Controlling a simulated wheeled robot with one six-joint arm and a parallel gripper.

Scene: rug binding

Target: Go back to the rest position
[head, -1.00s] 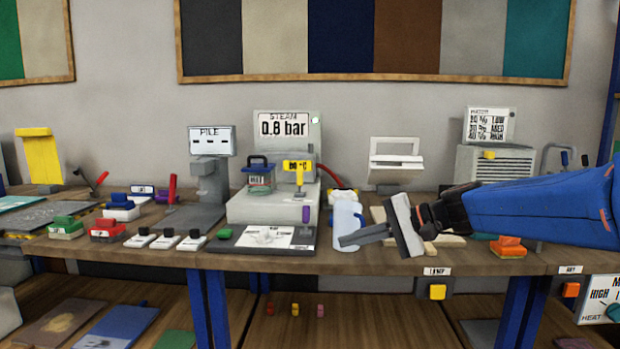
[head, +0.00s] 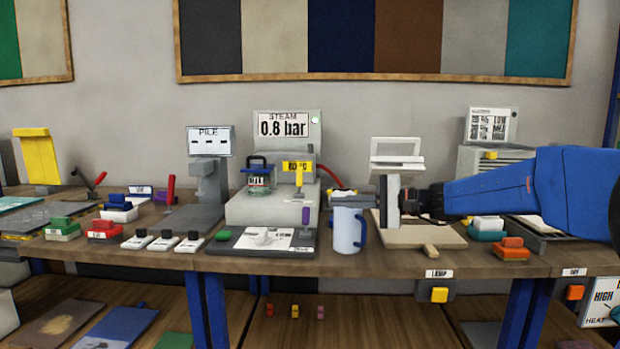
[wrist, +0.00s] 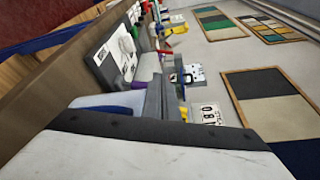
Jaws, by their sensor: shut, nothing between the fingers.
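My gripper (head: 357,192) reaches in from the right, level and pointing left, above the bench. Its fingers are shut with nothing held. In the head view the fingertips lie just above the light-blue jug (head: 347,229), overlapping its top in the picture; I cannot tell the gap in depth. In the wrist view the shut fingers (wrist: 165,98) point towards the steam unit's side of the bench. A wooden board (head: 405,236) lies below my gripper.
The steam unit (head: 275,208) with its 0.8 bar display stands left of the jug. Orange and teal blocks (head: 511,249) sit on the bench beneath my arm. A white-framed stand (head: 397,150) is behind my gripper.

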